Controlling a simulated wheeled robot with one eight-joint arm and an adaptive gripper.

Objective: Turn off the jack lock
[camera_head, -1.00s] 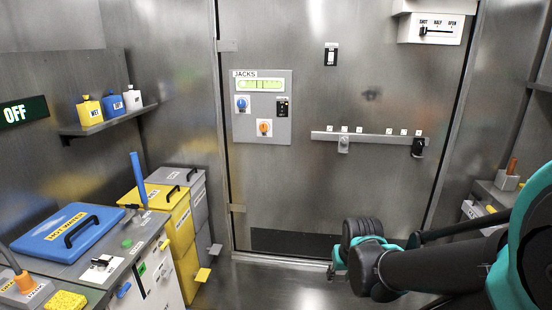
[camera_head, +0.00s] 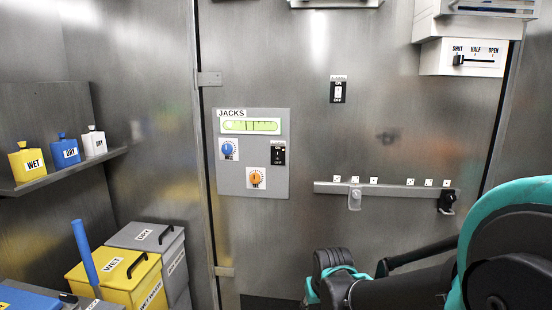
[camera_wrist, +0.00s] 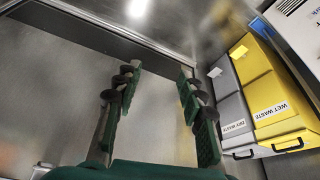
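The grey JACKS panel (camera_head: 267,188) is on the metal wall ahead, left of centre in the head view. It carries a green level display (camera_head: 250,126), a blue knob (camera_head: 228,149), an orange knob (camera_head: 256,178) and a small black switch (camera_head: 278,153) at its right side. The black switch looks like the lock, but its label and position are too small to read. My gripper (camera_wrist: 160,74) is open and empty in the wrist view, its two fingers well apart. In the head view my arm is at the lower right, below and right of the panel, apart from it.
A rail with a dark latch (camera_head: 446,201) and a grey latch (camera_head: 354,198) runs right of the panel. A SHUT/HALF/OPEN slider (camera_head: 459,60) is at upper right. Yellow (camera_head: 118,278) and grey (camera_head: 150,238) waste bins stand at lower left, below a bottle shelf (camera_head: 60,172).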

